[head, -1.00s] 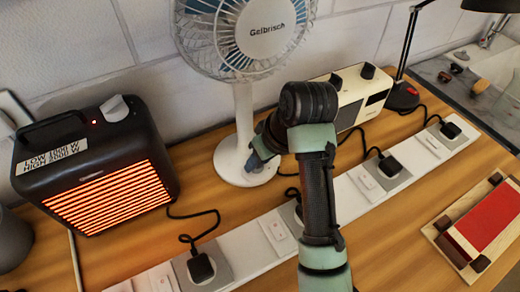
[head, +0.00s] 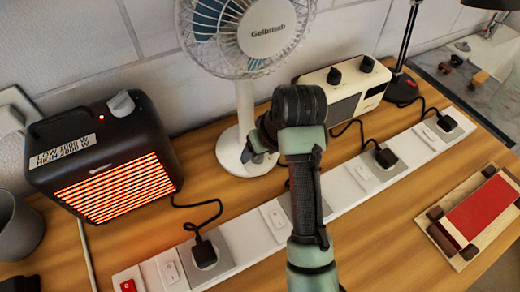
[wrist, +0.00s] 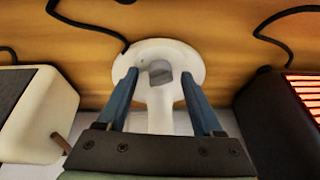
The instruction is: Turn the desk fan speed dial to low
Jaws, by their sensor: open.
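The desk fan has a white stalk (head: 244,105), a round caged head (head: 268,32) and a round white base (head: 232,153). In the wrist view, a grey speed dial (wrist: 160,72) sits on top of the white base (wrist: 192,58). My gripper (wrist: 160,79) is open, with its two blue fingers to either side of the dial and a gap on each side. No contact with the dial shows. In the head view, my gripper (head: 258,151) is at the base, and my arm hides part of it. I cannot read the dial's setting.
A black heater (head: 110,150) glows orange at the left. A cream radio (head: 345,93) stands to the right of the fan. A white power strip (head: 335,190) with plugs crosses the wooden bench in front. A red-topped block (head: 485,212) lies at the right.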

